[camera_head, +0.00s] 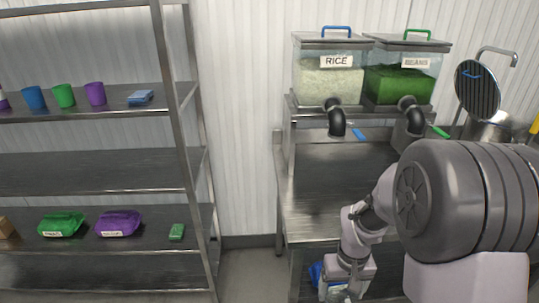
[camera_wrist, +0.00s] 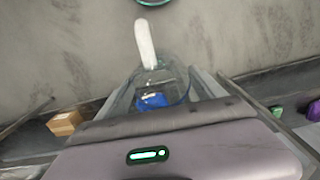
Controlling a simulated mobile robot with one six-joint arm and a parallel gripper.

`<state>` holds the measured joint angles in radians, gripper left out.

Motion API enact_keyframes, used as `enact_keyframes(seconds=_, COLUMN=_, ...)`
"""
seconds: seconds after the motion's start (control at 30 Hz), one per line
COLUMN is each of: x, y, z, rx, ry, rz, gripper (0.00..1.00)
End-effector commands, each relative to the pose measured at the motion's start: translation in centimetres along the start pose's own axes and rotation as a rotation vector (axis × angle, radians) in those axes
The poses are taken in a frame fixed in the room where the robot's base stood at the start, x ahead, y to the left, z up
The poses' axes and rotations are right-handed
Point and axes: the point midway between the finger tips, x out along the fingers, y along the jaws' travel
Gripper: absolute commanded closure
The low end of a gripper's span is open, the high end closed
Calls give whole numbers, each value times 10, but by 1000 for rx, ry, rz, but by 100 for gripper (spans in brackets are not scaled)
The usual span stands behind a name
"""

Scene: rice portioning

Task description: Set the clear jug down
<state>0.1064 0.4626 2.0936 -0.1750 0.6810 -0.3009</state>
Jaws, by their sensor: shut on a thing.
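In the wrist view my gripper (camera_wrist: 166,84) is shut on the clear jug (camera_wrist: 180,78), with a finger on either side of it. The jug is see-through, and a blue patch shows in or through it. A white, handle-like piece sticks up at its far side. In the head view my gripper (camera_head: 346,287) is low at the bottom edge, in front of the steel counter. The jug is barely visible there, so I cannot tell whether its base touches anything.
The shelf unit at left holds several cups, a green bag (camera_head: 61,224) and a purple bag (camera_head: 118,223). The counter's front left part looks clear.

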Motion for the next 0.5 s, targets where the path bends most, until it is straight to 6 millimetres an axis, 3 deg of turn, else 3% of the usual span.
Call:
enact_keyframes(seconds=0.03, x=21, y=-13, z=-3, rx=-1, ry=4, rz=1, gripper=66)
enact_keyframes(seconds=0.1, x=28, y=-27, z=-4, rx=6, ry=4, rz=1, gripper=66)
enact_keyframes(seconds=0.23, x=29, y=-40, z=-4, rx=16, ry=3, rz=0, gripper=66)
enact_keyframes(seconds=0.5, x=25, y=-42, z=-4, rx=19, ry=2, rz=0, gripper=66)
